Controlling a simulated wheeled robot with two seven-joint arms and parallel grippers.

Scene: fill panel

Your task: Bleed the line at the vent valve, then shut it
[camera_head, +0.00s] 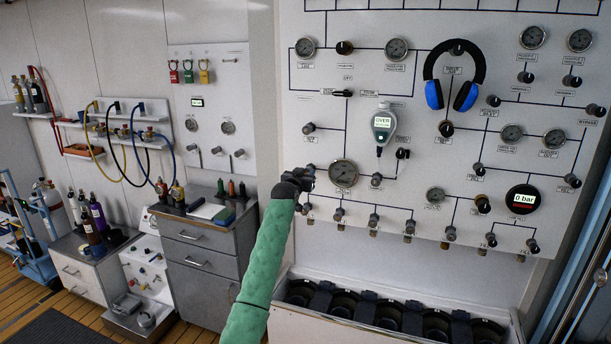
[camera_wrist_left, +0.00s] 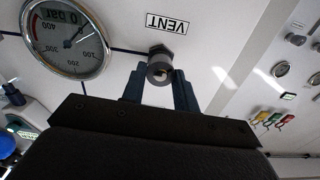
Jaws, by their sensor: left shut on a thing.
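The vent valve is a small dark knob (camera_wrist_left: 160,68) under an upside-down VENT label (camera_wrist_left: 171,22) in the left wrist view. My left gripper (camera_wrist_left: 160,88) is shut on this knob, one dark finger on each side of it. In the head view my left gripper (camera_head: 306,176) is at the lower left of the panel (camera_head: 450,90) and hides the knob there. A round pressure gauge (camera_wrist_left: 66,38) is beside the knob; it also shows just right of the gripper in the head view (camera_head: 343,173). My right gripper is in neither view.
A handheld meter reading OVER (camera_head: 383,122) hangs above the gauge. Blue headphones (camera_head: 465,90) hang at the upper right. A round display (camera_head: 522,199) reads 0 bar. Several lower knobs (camera_head: 374,220) are close below the gripper. A rack (camera_head: 390,315) stands beneath the panel.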

